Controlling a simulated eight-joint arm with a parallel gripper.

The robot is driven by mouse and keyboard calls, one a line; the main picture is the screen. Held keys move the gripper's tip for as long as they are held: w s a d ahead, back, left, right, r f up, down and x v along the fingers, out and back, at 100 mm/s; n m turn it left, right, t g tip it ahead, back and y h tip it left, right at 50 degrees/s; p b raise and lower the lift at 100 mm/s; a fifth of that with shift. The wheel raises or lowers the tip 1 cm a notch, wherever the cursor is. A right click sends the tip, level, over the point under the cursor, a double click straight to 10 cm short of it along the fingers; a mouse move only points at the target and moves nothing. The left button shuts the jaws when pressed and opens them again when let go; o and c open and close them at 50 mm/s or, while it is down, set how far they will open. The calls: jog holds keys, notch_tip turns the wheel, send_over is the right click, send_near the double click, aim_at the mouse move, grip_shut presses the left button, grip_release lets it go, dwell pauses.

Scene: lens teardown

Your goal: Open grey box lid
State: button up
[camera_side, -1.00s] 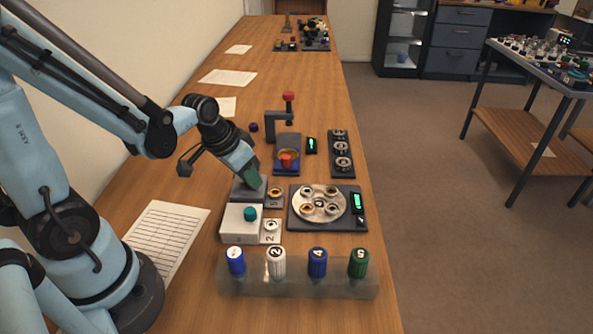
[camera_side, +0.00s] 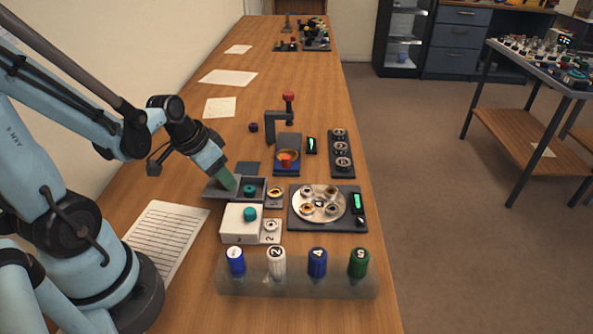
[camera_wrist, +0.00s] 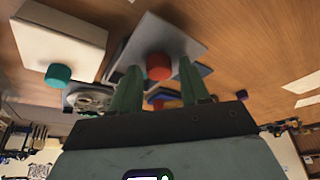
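The grey box (camera_side: 262,198) stands behind the white box in the side view, with its right part uncovered. In the wrist view the lid (camera_wrist: 190,40) carries a red knob (camera_wrist: 159,67). My gripper (camera_wrist: 159,66) has its two green fingers apart on either side of the knob, with visible gaps. In the side view my gripper (camera_side: 228,179) is down at the lid, hiding the knob.
The white box (camera_side: 238,226) with a teal knob is in front. A numbered tile (camera_side: 274,197) and a round tray (camera_side: 319,190) lie to the right. A holder with several numbered bottles (camera_side: 298,283) is nearest. Paper (camera_side: 165,240) lies at left.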

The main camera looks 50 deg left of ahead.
jog(key=shift+o, duration=0.7)
jog(key=v, duration=1.2)
jog(key=shift+w+d, duration=0.1)
dwell(0.3)
jog(key=w+d+f+t, duration=0.1)
jog(key=w+d+t, duration=0.1)
jog(key=w+d, duration=0.3)
jog(key=d, duration=0.4)
jog(key=shift+w+d+t, duration=0.25)
jog(key=shift+t, duration=0.05)
